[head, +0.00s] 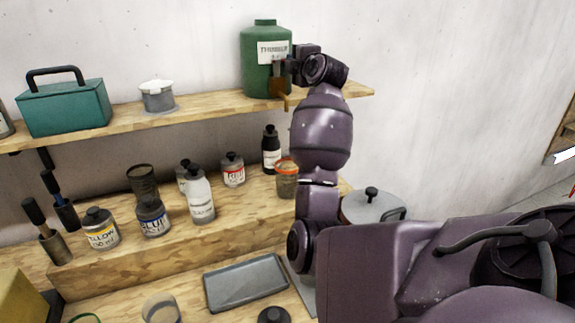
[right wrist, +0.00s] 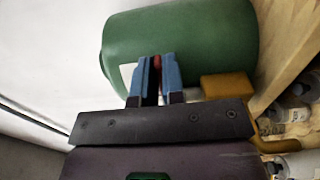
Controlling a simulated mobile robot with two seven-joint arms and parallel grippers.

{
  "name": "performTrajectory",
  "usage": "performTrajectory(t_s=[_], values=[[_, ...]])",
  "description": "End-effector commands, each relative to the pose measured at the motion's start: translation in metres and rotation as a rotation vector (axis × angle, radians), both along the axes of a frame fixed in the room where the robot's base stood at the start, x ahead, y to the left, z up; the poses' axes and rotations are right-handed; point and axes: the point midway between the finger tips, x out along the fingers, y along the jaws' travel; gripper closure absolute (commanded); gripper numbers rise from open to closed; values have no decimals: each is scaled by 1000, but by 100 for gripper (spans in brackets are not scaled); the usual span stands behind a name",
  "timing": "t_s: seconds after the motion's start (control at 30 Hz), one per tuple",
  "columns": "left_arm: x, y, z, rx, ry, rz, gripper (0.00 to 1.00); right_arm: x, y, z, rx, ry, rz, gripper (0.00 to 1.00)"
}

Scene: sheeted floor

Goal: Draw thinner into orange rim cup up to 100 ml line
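A yellow-brown tap part (right wrist: 228,87) sits beside the fingers. The orange rim cup (head: 287,184) stands upright on the lower step, below the tap; its fill level is unclear. My left gripper is out of view.
Near the cup are a black bottle (head: 270,155) and a red-labelled jar (head: 233,172). A lidded pot (head: 373,207) stands right. A grey tray (head: 245,281) and a clear cup (head: 160,309) are in front. The teal box (head: 65,107) and white-lidded pot (head: 158,97) share the upper shelf.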

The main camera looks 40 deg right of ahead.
Motion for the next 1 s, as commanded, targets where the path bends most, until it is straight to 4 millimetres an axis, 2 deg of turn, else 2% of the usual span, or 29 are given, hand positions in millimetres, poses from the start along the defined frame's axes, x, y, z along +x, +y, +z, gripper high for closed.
performTrajectory(t_s=[1.0], values=[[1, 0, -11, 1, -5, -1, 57, 5, -3, 0, 1, 0, 124, 100]])
